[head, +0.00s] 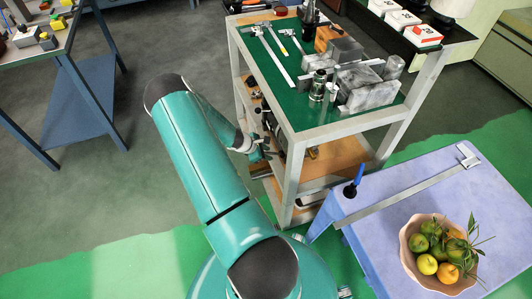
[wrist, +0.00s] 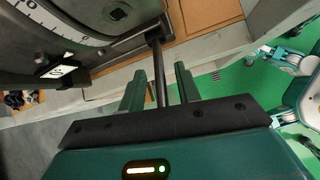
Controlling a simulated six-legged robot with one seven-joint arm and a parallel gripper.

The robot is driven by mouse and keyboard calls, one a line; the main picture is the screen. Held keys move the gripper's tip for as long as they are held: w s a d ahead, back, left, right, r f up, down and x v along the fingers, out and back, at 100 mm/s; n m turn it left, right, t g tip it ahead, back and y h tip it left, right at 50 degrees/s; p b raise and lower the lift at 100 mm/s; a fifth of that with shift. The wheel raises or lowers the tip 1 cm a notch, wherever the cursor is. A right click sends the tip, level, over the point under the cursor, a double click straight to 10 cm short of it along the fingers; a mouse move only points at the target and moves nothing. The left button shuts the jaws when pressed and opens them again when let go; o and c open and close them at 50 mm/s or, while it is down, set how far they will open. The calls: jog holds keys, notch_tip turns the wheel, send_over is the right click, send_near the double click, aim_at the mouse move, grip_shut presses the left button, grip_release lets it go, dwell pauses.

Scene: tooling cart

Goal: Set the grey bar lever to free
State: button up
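In the wrist view a dark grey bar (wrist: 156,62), which looks like the bar lever, runs down from a grey mount beside a round dark dial (wrist: 60,22). The dial has a pale scale, and a white tag (wrist: 57,69) sits at its edge; I cannot read the tag surely. My gripper (wrist: 159,80) is open, with its two green fingers on either side of the bar and gaps showing on both sides. In the head view my gripper (head: 264,152) is at the left side of the tooling cart (head: 291,160); the lever cannot be made out there.
The cart's green top (head: 262,72) carries calipers and metal blocks. A purple table (head: 390,190) at right holds a fruit bowl (head: 409,250), a long caliper (head: 405,197) and a blue-handled item (head: 357,177). A blue-shelved table (head: 75,100) stands at left. Grey floor between is clear.

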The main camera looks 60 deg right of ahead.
jog(key=v, duration=1.3)
jog(key=shift+a+r, duration=0.3)
jog(key=shift+w, duration=0.15)
jog(key=w+a+r+m+t+y, duration=0.1)
jog(key=w+a+r+m+t, duration=0.3)
jog(key=a+r, duration=0.7)
jog(key=w+a+r+m+t+y, duration=0.1)
jog(key=w+a+r, duration=0.4)
jog(key=a+r, duration=0.55)
jog(key=s+a+r+t+y, duration=0.1)
jog(key=s+a+r+t, duration=0.1)
jog(key=a+r, duration=0.3)
jog(key=s+a+r+m+t+y, duration=0.1)
jog(key=s+a+r, duration=0.4)
jog(key=a, duration=0.4)
jog(key=s+a+r+m+t+y, duration=0.1)
jog(key=s+a+r+t+y, duration=0.1)
jog(key=a+r, duration=0.5)
jog(key=shift+s+t, duration=0.3)
jog(key=shift+s, duration=0.5)
